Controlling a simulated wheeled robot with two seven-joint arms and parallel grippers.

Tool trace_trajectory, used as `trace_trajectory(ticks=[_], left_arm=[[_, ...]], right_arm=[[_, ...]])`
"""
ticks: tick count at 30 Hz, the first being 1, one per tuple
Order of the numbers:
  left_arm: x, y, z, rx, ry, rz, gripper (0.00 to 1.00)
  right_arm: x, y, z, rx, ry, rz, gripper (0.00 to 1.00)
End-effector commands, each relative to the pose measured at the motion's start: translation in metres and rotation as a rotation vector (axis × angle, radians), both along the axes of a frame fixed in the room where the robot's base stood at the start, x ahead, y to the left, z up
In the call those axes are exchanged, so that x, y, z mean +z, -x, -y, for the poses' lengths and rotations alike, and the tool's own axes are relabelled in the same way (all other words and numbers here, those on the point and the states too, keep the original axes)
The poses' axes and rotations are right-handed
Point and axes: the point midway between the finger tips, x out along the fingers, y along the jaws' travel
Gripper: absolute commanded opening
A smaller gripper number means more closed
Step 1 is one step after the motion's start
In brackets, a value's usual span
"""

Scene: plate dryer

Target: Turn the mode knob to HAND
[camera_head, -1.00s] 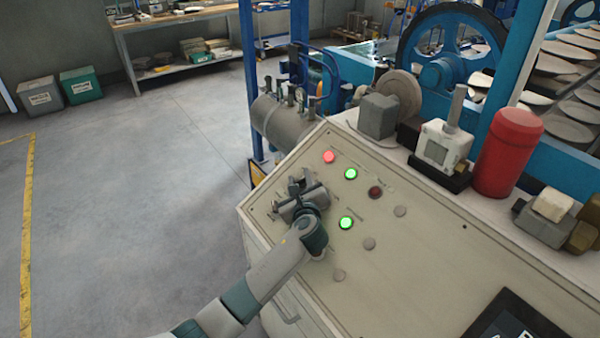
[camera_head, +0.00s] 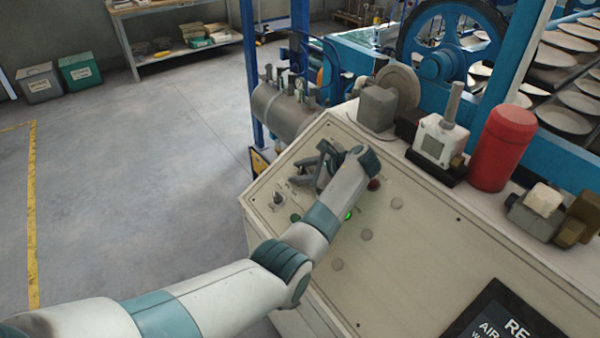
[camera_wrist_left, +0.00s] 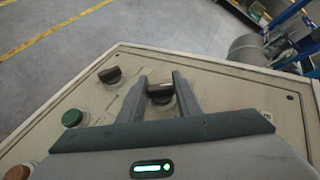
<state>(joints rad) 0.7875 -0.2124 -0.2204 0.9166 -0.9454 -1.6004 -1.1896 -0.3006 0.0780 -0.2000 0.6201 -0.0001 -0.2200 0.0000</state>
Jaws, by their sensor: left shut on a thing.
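The sloped control panel (camera_head: 400,240) carries two dark selector knobs. One knob (camera_wrist_left: 160,93) is between the fingers of my left gripper (camera_wrist_left: 160,85) in the left wrist view, and the gripper is shut on it. Its bar lies roughly across that picture. The other knob (camera_wrist_left: 109,75) stands free to the left; it also shows in the head view (camera_head: 278,198). The labels are too small to read, so I cannot tell by name which is the mode knob. In the head view my left gripper (camera_head: 318,170) is at the panel's upper left, and its wrist hides the held knob.
A lit green lamp (camera_head: 348,215) is beside my arm. A red cylinder (camera_head: 502,148) and a small gauge box (camera_head: 440,140) stand on the cabinet's top ledge.

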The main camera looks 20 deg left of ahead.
Motion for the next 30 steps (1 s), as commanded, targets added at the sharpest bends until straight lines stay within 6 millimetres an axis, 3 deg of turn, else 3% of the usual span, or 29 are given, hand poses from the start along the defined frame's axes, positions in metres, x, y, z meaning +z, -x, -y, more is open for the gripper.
trace_trajectory(ticks=[12,29,30], left_arm=[[-0.002,0.0,-0.001,0.184,0.084,-0.066,0.09],[-0.001,0.001,-0.001,0.216,0.098,-0.077,0.09],[-0.001,0.001,-0.001,0.216,0.098,-0.077,0.38]], right_arm=[[-0.021,0.0,0.0,0.001,0.0,0.0,0.31],[-0.023,0.0,0.003,0.002,0.003,0.001,0.31],[-0.023,0.0,0.003,0.002,0.003,0.001,0.31]])
